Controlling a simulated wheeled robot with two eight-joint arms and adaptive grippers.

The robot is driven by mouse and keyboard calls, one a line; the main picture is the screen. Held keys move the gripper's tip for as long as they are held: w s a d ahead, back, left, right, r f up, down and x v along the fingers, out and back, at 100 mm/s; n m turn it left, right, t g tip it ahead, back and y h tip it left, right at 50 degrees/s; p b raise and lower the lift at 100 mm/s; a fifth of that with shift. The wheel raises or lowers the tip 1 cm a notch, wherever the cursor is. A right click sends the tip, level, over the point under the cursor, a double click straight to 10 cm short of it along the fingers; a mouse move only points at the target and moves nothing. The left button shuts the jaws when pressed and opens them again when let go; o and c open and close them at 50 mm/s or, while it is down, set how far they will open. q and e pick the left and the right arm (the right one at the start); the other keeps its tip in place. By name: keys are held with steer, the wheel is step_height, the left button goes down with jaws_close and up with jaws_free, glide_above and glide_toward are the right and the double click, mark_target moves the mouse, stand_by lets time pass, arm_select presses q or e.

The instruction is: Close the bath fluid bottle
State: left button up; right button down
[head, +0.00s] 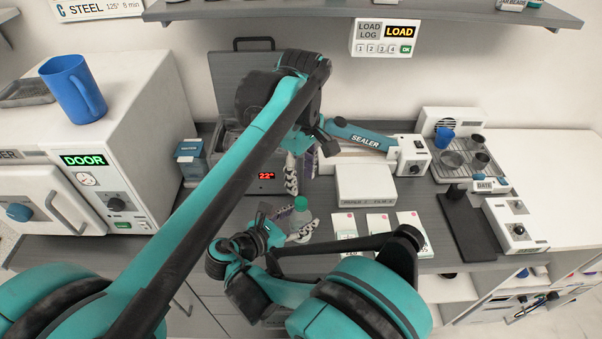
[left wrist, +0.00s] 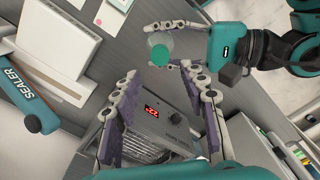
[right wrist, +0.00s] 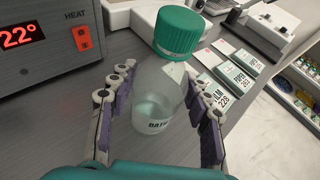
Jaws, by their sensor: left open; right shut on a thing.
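The bath fluid bottle (right wrist: 160,95) is clear, with a label partly reading "BATH", and stands between the fingers of my right gripper (right wrist: 162,125), which is shut on its body. A green cap (right wrist: 179,32) sits on top of the bottle; I cannot tell how tight it is. In the head view the bottle (head: 299,222) is at the counter's front, in front of the heated bath. My left gripper (head: 300,170) is above and behind the bottle. In the left wrist view its fingers (left wrist: 165,115) are spread and empty, with the green cap (left wrist: 160,55) beyond them.
The bath (head: 266,186) shows 22°. A white box (head: 366,184) and several labelled packets (head: 380,226) lie to the right of the bottle. The sealer (head: 360,137) is behind the box. A large white door unit (head: 100,130) stands at the left.

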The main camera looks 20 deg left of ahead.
mark_target(301, 200)
arm_select(q)
steer(key=n, duration=0.7)
steer(key=shift+r+n, duration=0.25)
steer(key=shift+n, duration=0.05)
steer(key=shift+f, duration=0.1)
steer(key=shift+f, duration=3.95)
steer(key=shift+c, duration=0.4)
jaws_close()
